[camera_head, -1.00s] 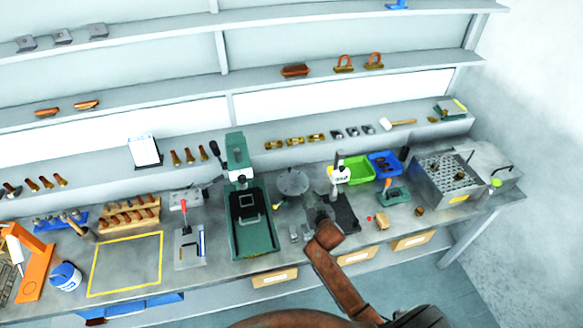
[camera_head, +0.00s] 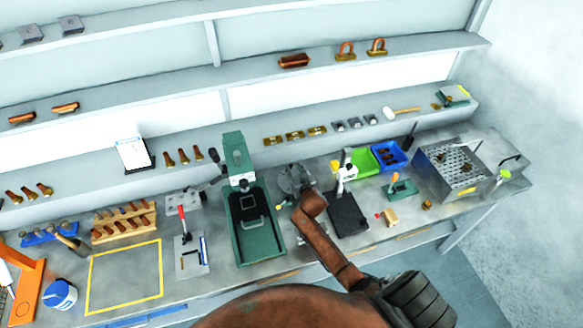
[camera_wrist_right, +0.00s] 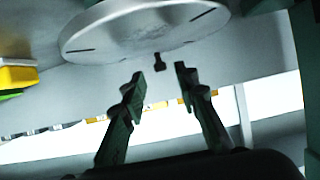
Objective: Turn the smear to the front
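A grey round disc (camera_head: 291,173) sits on the bench right of a green press, partly covered by my right arm. It shows large at the top of the right wrist view (camera_wrist_right: 145,28), with short dark marks on its face. I cannot make out a smear on it. My right gripper (camera_wrist_right: 157,88) is open, its two green fingers apart and close to the disc's edge. A small dark knob (camera_wrist_right: 159,62) shows at that edge, between the fingertips and apart from them. In the head view the right gripper is mostly hidden behind its arm. My left gripper is not in view.
The green press (camera_head: 258,240) stands left of the disc. A black plate (camera_head: 348,216) lies to the right, with green (camera_head: 358,163) and blue bins (camera_head: 390,156) behind. A yellow-outlined area (camera_head: 125,275) on the bench at left is clear.

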